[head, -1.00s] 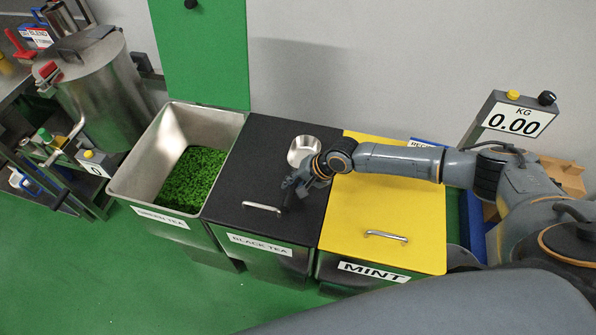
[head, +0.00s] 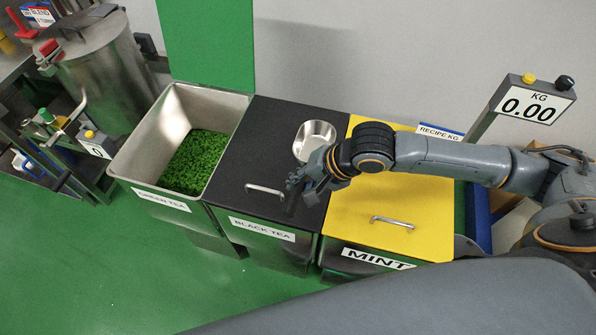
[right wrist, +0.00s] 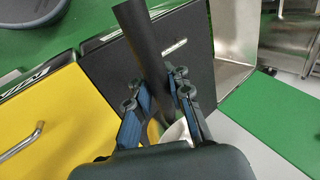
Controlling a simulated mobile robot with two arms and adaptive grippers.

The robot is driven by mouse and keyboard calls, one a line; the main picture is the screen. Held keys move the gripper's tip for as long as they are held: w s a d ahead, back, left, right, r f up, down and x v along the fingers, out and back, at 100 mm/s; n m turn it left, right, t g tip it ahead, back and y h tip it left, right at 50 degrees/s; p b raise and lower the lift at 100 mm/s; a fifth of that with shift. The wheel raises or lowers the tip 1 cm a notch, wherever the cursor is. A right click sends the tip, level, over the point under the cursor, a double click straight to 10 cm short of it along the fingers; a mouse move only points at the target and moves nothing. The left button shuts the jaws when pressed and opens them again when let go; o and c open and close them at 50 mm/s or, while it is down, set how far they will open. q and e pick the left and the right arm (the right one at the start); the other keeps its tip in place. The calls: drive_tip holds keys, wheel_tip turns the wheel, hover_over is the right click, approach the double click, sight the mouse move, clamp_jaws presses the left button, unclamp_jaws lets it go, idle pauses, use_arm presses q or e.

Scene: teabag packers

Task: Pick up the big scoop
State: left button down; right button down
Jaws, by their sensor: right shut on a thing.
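The big scoop has a round metal bowl (head: 316,139) and a black handle. In the head view its bowl shows over the black tea bin's black lid, beyond my right gripper (head: 301,186). The right wrist view shows the black handle (right wrist: 146,38) running between the fingers of my right gripper (right wrist: 157,82), which is shut on it. Part of the pale bowl (right wrist: 176,133) shows below the fingers there. I cannot tell whether the scoop touches the lid. My left gripper is not in view.
The green tea bin (head: 128,160) stands open at left, holding green leaves. The mint bin's yellow lid (head: 360,215) is shut, under my right arm. A scale display (head: 534,105) reads 0.00 at right. A steel drum (head: 105,75) stands at back left.

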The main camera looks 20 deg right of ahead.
drive_tip(key=shift+s+a+r, duration=0.15)
drive_tip(key=shift+s+r, duration=0.1)
drive_tip(key=shift+s, duration=0.25)
drive_tip(key=shift+s+a+r, duration=0.1)
drive_tip(key=shift+s+r, duration=0.15)
drive_tip(key=shift+s, duration=0.25)
drive_tip(key=shift+c, duration=2.1)
unclamp_jaws()
